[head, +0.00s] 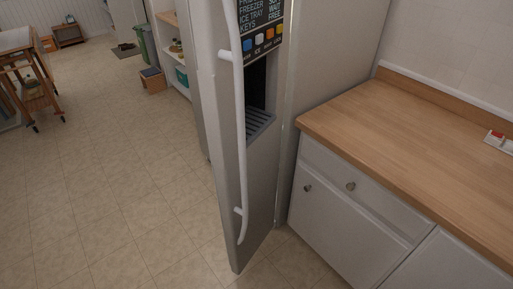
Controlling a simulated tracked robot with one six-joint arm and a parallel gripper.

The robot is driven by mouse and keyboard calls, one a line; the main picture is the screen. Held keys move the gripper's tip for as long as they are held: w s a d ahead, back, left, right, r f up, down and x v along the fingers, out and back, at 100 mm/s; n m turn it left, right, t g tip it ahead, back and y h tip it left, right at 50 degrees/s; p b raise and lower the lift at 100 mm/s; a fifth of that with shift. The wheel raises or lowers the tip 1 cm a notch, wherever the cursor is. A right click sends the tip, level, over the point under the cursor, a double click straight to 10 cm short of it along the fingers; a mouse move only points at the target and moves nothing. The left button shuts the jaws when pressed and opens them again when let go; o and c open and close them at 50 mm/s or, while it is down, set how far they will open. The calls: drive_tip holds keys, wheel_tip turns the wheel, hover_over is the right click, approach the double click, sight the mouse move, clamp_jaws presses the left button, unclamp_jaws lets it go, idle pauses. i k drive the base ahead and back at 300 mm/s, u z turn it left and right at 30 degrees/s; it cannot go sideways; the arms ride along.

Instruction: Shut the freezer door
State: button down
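The freezer door (262,180) stands in the middle of the head view, light grey, with a dispenser recess and a panel of coloured buttons above it. A long white vertical handle (240,130) runs along its left part. The door looks swung out from the fridge body (335,50), its lower corner reaching out over the floor. How wide the opening is cannot be told, as the door hides it. My gripper is not in this view.
A wooden counter (420,130) over white cabinets (345,205) stands close on the right. Tiled floor (110,180) is clear to the left. A wooden cart (35,95), a green bin (146,45) and shelves (177,50) stand farther back.

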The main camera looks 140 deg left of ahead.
sight(242, 93)
drive_tip(key=u, duration=4.45)
drive_tip(key=i, duration=1)
drive_tip(key=z, duration=0.05)
